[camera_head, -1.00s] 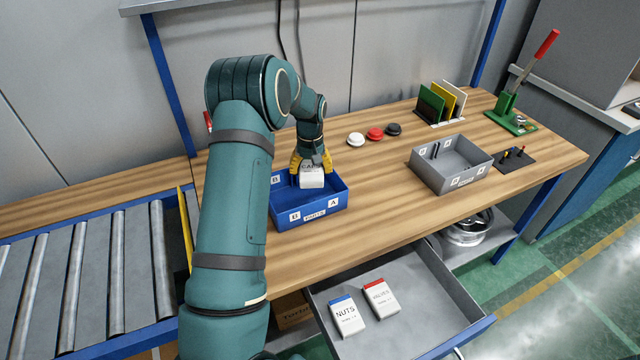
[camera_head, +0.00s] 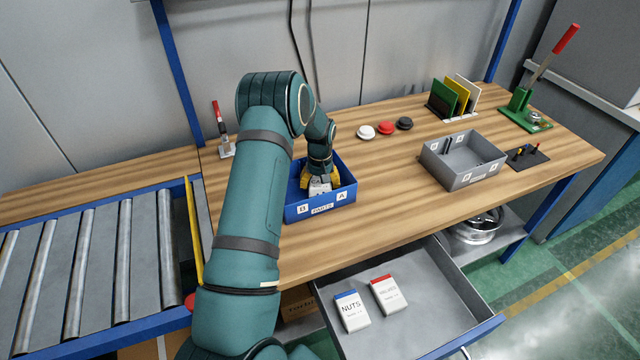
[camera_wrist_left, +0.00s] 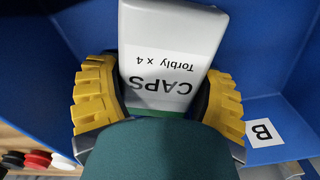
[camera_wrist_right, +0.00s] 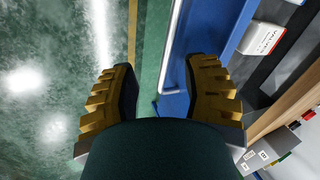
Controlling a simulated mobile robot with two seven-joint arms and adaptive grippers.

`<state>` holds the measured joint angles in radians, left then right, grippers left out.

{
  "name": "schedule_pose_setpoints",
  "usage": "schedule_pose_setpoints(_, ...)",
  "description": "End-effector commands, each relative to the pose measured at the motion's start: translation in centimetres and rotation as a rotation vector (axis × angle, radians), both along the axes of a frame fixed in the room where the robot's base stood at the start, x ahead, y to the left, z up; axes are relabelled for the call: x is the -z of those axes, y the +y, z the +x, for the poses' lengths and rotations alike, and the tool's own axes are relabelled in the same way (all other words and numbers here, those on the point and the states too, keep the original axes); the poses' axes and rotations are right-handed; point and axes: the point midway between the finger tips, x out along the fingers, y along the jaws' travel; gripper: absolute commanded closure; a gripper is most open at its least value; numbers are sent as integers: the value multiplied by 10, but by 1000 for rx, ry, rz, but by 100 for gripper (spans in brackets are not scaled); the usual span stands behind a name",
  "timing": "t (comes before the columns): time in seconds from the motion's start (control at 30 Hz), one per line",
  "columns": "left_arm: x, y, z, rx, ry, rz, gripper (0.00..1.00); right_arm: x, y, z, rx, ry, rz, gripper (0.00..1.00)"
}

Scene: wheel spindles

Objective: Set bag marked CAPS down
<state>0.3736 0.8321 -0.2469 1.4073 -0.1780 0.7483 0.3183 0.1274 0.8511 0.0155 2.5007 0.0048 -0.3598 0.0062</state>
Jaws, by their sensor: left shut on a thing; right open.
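The bag marked CAPS (camera_wrist_left: 165,75) is white with black print and sits between the yellow fingers of my left gripper (camera_wrist_left: 158,95), which is shut on it. In the head view the bag (camera_head: 319,188) and my left gripper (camera_head: 320,180) are down inside the blue parts box (camera_head: 322,209), between its walls. Whether the bag touches the box floor I cannot tell. My right gripper (camera_wrist_right: 158,95) is open and empty over the green floor, beside the open drawer; it is not in the head view.
The drawer (camera_head: 420,300) holds a NUTS bag (camera_head: 351,311) and a VALVES bag (camera_head: 389,294). A grey divided box (camera_head: 462,160) stands right on the bench. White, red and black caps (camera_head: 386,128) lie behind. The bench between the boxes is clear.

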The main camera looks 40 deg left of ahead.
Motion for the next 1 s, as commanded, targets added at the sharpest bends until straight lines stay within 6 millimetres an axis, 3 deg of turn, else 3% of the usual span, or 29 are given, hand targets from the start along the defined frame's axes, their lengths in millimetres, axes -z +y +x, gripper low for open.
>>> schedule_pose_setpoints(0.33, 3, 0, 1, 0, -2, 1, 69, 3, 0, -1, -2, 2, 0, 53)
schedule_pose_setpoints(0.37, 3, 0, 0, 0, -2, 1, 22, 3, 0, -1, -2, 2, 0, 53)
schedule_pose_setpoints(0.4, 3, 0, 0, 0, -2, 1, 8, 2, 0, -1, -2, 2, 0, 53)
schedule_pose_setpoints(0.77, 0, 0, 0, 0, -2, 1, 7, 0, 0, -1, -1, 2, 0, 53)
schedule_pose_setpoints(1.0, -32, 1, 1, 0, -5, 2, 7, -4, 0, 1, 2, -2, 0, 53)
